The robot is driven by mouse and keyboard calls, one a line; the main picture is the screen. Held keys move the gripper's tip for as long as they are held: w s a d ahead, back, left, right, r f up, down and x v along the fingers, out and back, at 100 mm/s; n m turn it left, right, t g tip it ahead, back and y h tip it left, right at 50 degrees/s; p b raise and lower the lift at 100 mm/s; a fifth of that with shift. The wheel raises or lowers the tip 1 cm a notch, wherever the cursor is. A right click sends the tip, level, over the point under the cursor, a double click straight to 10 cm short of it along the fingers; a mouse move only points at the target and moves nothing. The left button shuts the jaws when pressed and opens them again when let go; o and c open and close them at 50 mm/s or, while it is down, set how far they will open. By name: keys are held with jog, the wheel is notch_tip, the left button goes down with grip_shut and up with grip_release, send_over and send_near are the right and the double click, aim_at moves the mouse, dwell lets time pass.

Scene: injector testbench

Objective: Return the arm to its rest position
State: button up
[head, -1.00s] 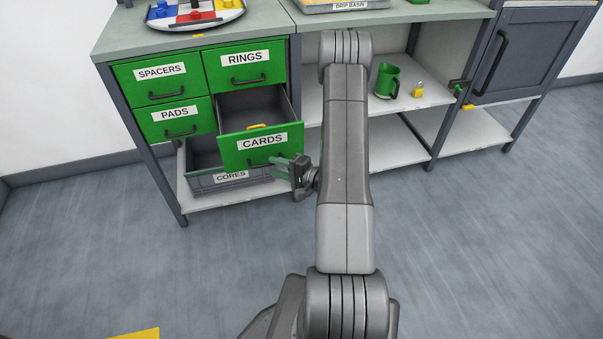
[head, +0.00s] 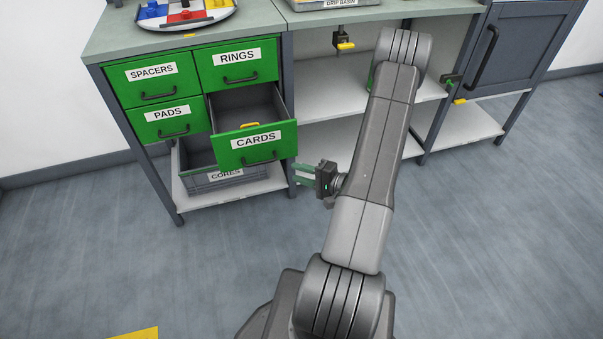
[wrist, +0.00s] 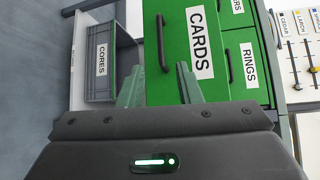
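My arm (head: 362,190) stretches from the bottom of the head view up toward the bench, leaning right. My gripper (head: 304,175) hangs on its left side, just right of and below the open CARDS drawer (head: 275,154). In the wrist view, my gripper (wrist: 158,82) has its two pale green fingers apart, with nothing seen between them. The green CARDS drawer front (wrist: 180,25) with its dark handle is beyond the fingertips. I cannot tell the exact gap to it.
The grey CORES bin (head: 230,180) is below the CARDS drawer. The SPACERS (head: 155,87), PADS (head: 170,124) and RINGS (head: 240,68) drawers are shut. A yellow-handled fitting (head: 345,45) hangs under the worktop. The floor (head: 480,250) on the right is clear.

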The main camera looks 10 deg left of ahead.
aim_at(264, 163)
dwell(0.4)
jog(key=b+x, duration=0.1)
jog(key=x, duration=1.3)
dwell(0.4)
